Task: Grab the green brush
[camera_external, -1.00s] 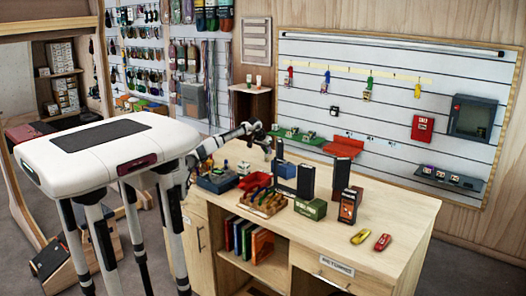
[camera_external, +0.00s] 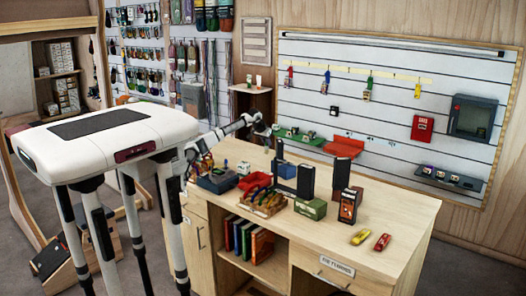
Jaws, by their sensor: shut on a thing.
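My gripper (camera_external: 264,130) is at the end of my arm, above the back left part of the wooden counter (camera_external: 375,220). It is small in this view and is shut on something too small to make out. A wooden tray (camera_external: 262,210) with several small coloured tools stands on the counter, below my gripper and clear of it. I cannot pick out a green brush for certain, in the tray or in the jaws.
A red bin (camera_external: 254,181), a blue-grey box (camera_external: 217,182), dark upright blocks (camera_external: 306,181) and a green box (camera_external: 311,208) crowd the counter's left and middle. A yellow item (camera_external: 361,237) and a red item (camera_external: 382,242) lie at the right front. The far right is clear.

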